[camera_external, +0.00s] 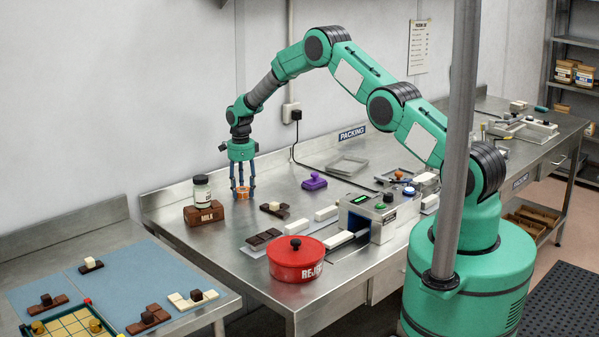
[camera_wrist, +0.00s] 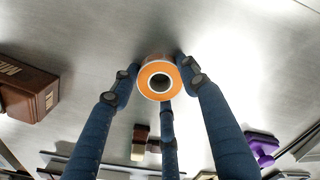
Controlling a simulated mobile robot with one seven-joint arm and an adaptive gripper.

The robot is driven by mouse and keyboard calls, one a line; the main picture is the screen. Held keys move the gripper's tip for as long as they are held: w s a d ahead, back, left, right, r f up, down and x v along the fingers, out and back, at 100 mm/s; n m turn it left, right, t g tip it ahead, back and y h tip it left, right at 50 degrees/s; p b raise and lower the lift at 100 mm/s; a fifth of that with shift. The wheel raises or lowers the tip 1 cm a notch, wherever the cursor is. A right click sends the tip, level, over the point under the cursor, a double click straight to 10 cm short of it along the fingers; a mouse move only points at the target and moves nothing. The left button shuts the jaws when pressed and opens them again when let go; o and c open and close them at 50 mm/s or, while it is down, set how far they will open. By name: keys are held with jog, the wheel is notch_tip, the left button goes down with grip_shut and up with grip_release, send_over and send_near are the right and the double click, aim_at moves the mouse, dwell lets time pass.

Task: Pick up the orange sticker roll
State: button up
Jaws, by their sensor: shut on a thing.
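The orange sticker roll (camera_wrist: 147,73) is a short ring with a white core and a dark hole. In the wrist view it sits between the tips of my blue-fingered gripper (camera_wrist: 158,78), with fingers on both sides and a third below in the picture. In the external view my gripper (camera_external: 243,188) points down over the left part of the steel bench, shut on the roll (camera_external: 242,193). I cannot tell for sure whether the roll touches the bench or hangs just above it.
Chocolate pieces (camera_external: 274,210) lie to the right, with a purple object (camera_external: 314,182) beyond. A red REJECT pot (camera_external: 296,262) and a machine (camera_external: 381,216) stand nearer the front.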

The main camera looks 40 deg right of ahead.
jog(key=shift+r, duration=0.15)
notch_tip(320, 180, up, 10)
dwell(0.7)
